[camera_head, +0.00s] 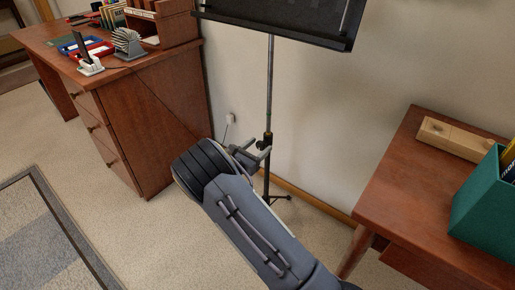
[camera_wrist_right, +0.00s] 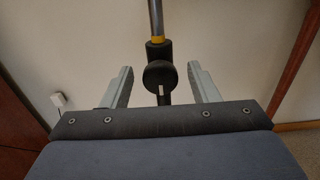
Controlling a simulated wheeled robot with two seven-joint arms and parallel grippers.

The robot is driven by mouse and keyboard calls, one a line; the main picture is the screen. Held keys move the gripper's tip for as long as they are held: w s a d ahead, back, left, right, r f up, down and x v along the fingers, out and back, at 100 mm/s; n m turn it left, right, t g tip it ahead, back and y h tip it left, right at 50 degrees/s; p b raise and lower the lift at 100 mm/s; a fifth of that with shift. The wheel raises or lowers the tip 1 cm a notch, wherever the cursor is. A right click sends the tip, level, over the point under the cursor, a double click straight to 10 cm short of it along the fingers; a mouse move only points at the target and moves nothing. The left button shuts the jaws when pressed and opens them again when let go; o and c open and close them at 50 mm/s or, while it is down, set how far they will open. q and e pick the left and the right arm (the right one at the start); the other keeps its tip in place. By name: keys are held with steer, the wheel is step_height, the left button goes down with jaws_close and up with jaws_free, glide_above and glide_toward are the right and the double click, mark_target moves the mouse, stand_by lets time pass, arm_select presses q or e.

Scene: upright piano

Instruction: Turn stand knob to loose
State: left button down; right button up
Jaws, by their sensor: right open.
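A black music stand (camera_head: 275,28) stands against the wall, its thin pole (camera_head: 270,80) running down to a tripod base (camera_head: 280,197). A dark round knob (camera_wrist_right: 158,74) with a pale mark sits on the pole's black collar, below a yellow ring (camera_wrist_right: 157,40) in the right wrist view. In the head view the collar (camera_head: 267,138) is small and partly by my fingers. My right gripper (camera_head: 256,152) is open at collar height. In the wrist view its two fingers (camera_wrist_right: 160,86) stand on either side of the knob, apart from it. My left gripper is not in view.
A wooden desk (camera_head: 165,125) with drawers and desk items stands at left. A wooden table (camera_head: 400,185) at right holds a teal box (camera_head: 478,205) and a wooden block (camera_head: 455,138). A wall outlet (camera_head: 230,118) is behind. Carpeted floor lies open at left.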

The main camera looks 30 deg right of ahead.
steer(key=c, duration=0.9)
